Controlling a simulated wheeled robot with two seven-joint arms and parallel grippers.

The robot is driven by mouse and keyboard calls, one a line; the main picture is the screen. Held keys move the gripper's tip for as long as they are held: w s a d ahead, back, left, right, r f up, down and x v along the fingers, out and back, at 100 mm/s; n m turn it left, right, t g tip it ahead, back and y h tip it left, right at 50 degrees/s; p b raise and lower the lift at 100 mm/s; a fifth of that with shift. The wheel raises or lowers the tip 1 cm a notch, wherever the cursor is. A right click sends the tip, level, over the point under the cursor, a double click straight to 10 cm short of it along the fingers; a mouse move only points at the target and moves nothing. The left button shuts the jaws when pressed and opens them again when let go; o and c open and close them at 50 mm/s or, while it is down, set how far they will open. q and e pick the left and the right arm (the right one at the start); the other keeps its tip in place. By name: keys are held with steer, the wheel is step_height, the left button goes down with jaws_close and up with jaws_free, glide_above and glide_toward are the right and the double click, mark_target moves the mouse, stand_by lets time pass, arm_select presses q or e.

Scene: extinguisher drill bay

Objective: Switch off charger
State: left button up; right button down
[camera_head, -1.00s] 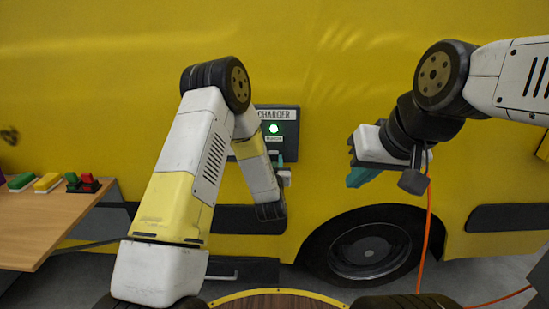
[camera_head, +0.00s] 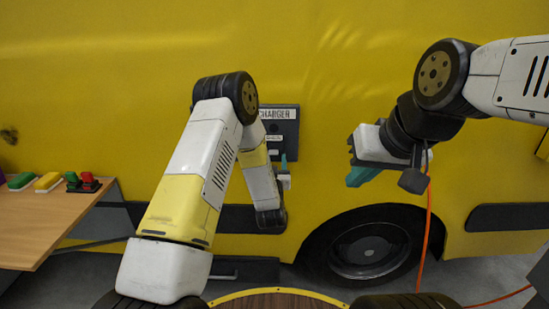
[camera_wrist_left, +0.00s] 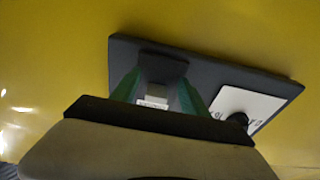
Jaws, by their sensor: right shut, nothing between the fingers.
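The charger panel (camera_head: 290,124) is a dark box on the yellow vehicle side, with a CHARGER label. Its lamp spot shows no green glow. In the left wrist view the panel (camera_wrist_left: 270,84) has a dark protruding block (camera_wrist_left: 162,67) and a white plate (camera_wrist_left: 258,103) with a black knob (camera_wrist_left: 237,119). My left gripper (camera_head: 284,163) is at the panel's lower edge, partly behind my left arm. In the wrist view its green fingers (camera_wrist_left: 158,88) stand apart beside the dark block; contact is unclear. My right gripper (camera_head: 360,178) is shut and empty, right of the panel.
A wooden table (camera_head: 40,225) at left holds green, yellow and red items. A wheel (camera_head: 368,250) lies below my right gripper. An orange cable (camera_head: 425,230) hangs beside my right arm. The vehicle side between panel and right gripper is clear.

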arm_select(q)
steer(key=s+f, duration=0.1)
steer(key=s, duration=0.6)
steer(key=shift+s, duration=0.4)
